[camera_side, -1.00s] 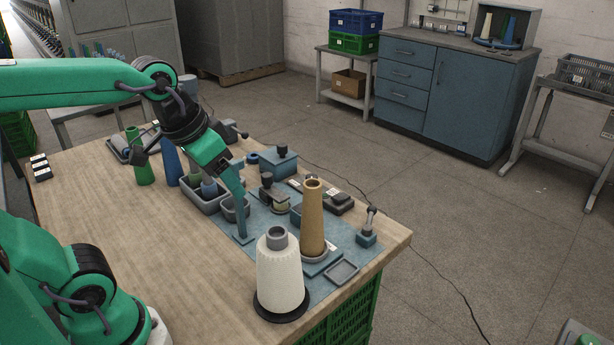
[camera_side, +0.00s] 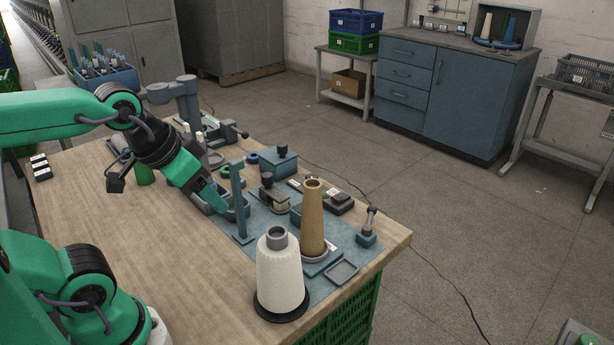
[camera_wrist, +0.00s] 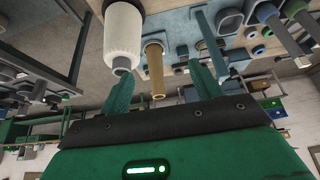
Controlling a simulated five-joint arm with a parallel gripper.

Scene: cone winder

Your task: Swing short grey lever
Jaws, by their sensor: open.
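A short grey lever (camera_side: 371,217) with a rounded end stands on a small blue block at the right end of the blue work mat (camera_side: 228,240), in the side view. I cannot make it out for sure in the wrist view. My gripper (camera_side: 222,203) is open and points down at the left part of the mat, beside a blue upright post (camera_side: 238,205) and well left of the lever. Both fingers of my gripper (camera_wrist: 160,68) show apart in the wrist view, with nothing seen held between them.
A tan cone (camera_side: 312,220) and a white yarn cone (camera_side: 280,272) stand between my gripper and the lever's side of the table. Grey bins and a blue box (camera_side: 279,162) crowd the mat. The wooden table's (camera_side: 175,250) near left area is clear.

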